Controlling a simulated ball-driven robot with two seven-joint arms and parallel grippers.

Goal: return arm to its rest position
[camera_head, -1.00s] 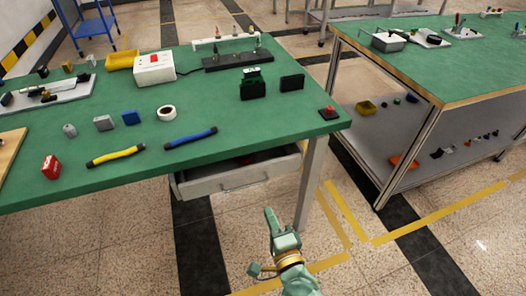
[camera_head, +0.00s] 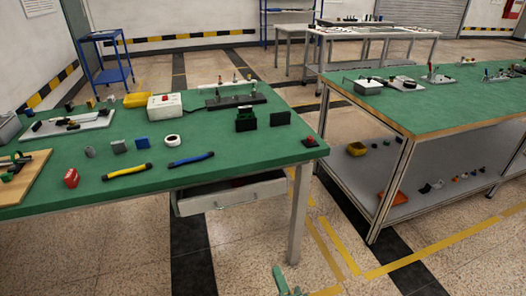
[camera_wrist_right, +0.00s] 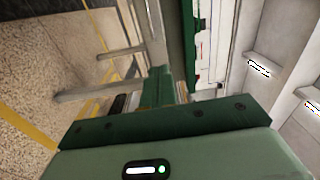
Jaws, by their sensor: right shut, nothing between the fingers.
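My right gripper (camera_head: 284,281) shows at the bottom edge of the head view, below and in front of the green table (camera_head: 235,150). Only its tip end is in the picture. It is shut and empty, and apart from the table. In the right wrist view the gripper (camera_wrist_right: 157,85) points away from the camera with its fingers together and nothing between them. My left gripper is in neither view.
The near table has an open drawer (camera_head: 232,196) under its front edge and a leg (camera_head: 300,215) close to my right arm. A second green-topped bench (camera_head: 440,103) stands to the right. Bare floor (camera_head: 130,255) lies in front.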

